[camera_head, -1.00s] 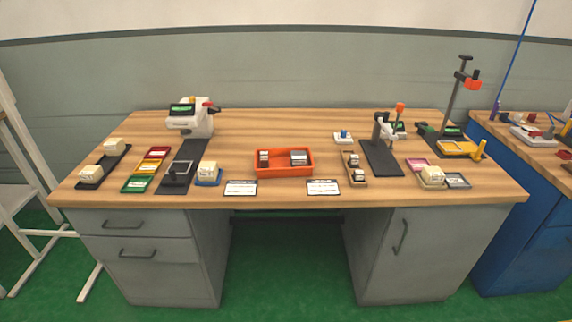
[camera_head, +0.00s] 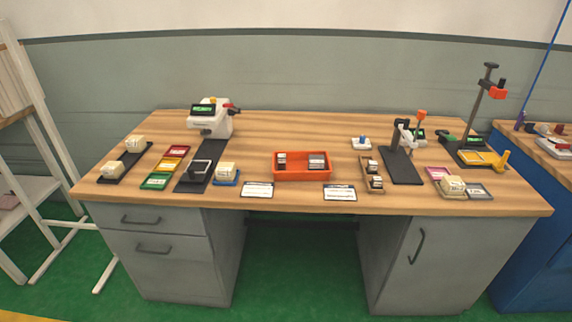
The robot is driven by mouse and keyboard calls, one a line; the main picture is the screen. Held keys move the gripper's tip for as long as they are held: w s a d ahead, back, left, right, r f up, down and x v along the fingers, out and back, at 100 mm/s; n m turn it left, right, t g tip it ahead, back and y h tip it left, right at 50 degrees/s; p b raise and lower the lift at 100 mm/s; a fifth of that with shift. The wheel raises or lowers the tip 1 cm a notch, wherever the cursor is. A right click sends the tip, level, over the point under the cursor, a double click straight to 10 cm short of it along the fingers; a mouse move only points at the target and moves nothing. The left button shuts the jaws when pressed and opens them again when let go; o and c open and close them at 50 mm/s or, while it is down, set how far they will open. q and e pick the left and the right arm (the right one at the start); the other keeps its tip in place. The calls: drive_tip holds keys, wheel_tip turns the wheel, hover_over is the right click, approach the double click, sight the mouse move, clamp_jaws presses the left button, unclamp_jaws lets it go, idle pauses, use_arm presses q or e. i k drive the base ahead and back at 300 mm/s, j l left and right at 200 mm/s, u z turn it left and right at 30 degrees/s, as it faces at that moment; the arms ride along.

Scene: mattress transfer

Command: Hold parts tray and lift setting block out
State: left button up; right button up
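An orange parts tray (camera_head: 303,174) sits at the middle of the wooden workbench, near its front half. Two small blocks with grey and white faces stand inside it: a smaller one (camera_head: 281,159) at the left and a wider one (camera_head: 317,161) at the right. I cannot tell which thing is the setting block. Cream blocks also stand elsewhere, one on a blue base (camera_head: 226,173) left of the tray and others at both ends of the bench. Neither of my grippers is in view.
A white device with a green display (camera_head: 211,117) stands at the back left. A black press stand (camera_head: 401,160) and a taller stand (camera_head: 480,105) are at the right. Two white cards (camera_head: 257,189) lie at the front edge. The back middle of the bench (camera_head: 300,126) is clear.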

sight(281, 156)
drive_tip(key=i+l+u, duration=0.1)
drive_tip(key=u, duration=0.25)
drive_tip(key=l+u, duration=0.25)
drive_tip(key=u, duration=0.15)
drive_tip(key=i+l+u, duration=0.1)
drive_tip(key=u, duration=0.25)
drive_tip(key=l+u, duration=0.3)
drive_tip(key=l, duration=0.65)
